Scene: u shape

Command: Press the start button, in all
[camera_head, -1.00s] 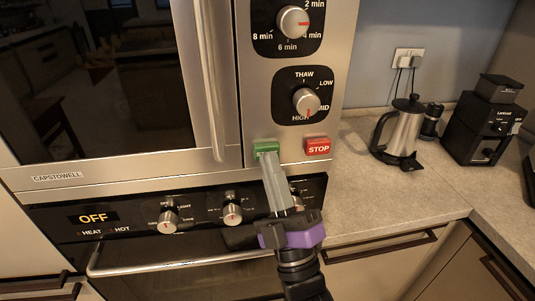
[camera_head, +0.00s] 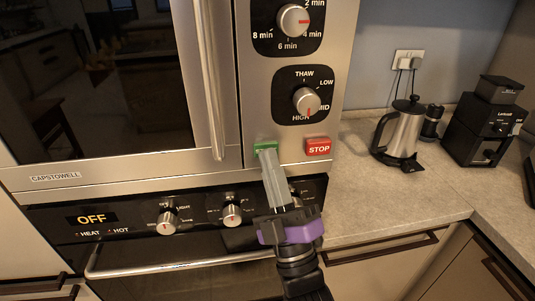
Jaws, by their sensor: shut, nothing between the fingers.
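The green start button (camera_head: 264,146) is on the lower control panel of the microwave (camera_head: 255,110), left of the red stop button (camera_head: 318,147). My gripper (camera_head: 268,155) is shut and empty. Its fingertips overlap the lower part of the green button and hide its label. I cannot tell from this view whether they touch it or how far it is pressed.
An oven with knobs (camera_head: 232,214) and an "OFF" display sits below the microwave. The microwave door handle (camera_head: 212,85) stands out to the left. A kettle (camera_head: 403,130) and a coffee grinder (camera_head: 487,122) stand on the counter (camera_head: 440,190) to the right.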

